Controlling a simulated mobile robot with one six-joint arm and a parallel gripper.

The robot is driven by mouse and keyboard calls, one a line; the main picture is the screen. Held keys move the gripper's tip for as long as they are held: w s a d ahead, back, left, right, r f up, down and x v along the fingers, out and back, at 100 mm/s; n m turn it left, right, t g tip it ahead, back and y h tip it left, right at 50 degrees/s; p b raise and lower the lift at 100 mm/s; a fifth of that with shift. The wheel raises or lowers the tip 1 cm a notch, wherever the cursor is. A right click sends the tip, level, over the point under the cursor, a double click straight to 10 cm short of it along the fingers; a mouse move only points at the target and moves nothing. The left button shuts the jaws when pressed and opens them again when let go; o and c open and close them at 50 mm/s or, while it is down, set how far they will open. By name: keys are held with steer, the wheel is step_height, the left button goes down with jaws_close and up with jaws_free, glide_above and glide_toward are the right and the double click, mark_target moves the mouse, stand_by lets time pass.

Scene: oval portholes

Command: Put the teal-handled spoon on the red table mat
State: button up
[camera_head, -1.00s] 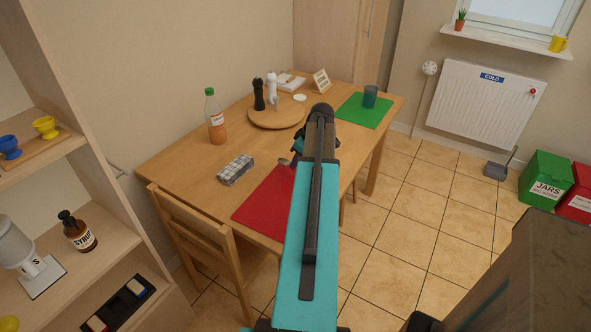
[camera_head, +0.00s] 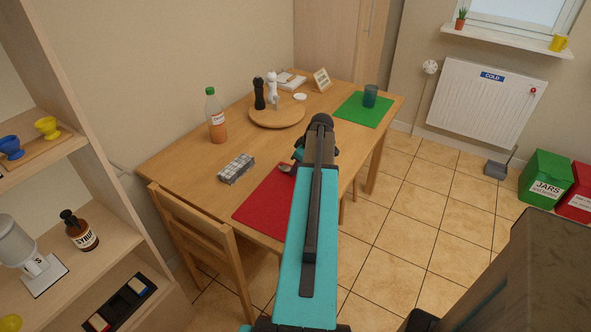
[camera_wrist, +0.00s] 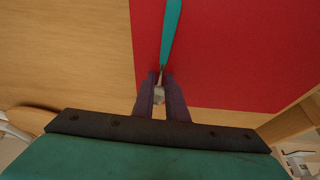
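The teal-handled spoon (camera_wrist: 172,32) is in the wrist view, its handle pointing away over the red table mat (camera_head: 262,203). The mat also fills the right of the wrist view (camera_wrist: 245,60). My gripper (camera_wrist: 161,79) has its two fingers close on either side of the spoon's metal neck, shut on it. The spoon's bowl lies between the fingers near the mat's left edge. In the head view only the pale bowl (camera_head: 286,167) shows beside my arm, which hides the handle. Whether the spoon touches the mat cannot be told.
A grey checkered block (camera_head: 236,168) lies left of the mat. A bottle (camera_head: 216,117) and a round board (camera_head: 277,118) with shakers stand farther back. A green mat (camera_head: 363,112) holds a teal cup (camera_head: 370,96). A chair (camera_head: 205,250) stands at the table's near side.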

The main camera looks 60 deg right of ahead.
steer(key=shift+o, duration=0.9)
steer(key=shift+r, duration=0.2)
steer(key=b+v, duration=0.1)
steer(key=v, duration=1.1)
stand_by(0.5)
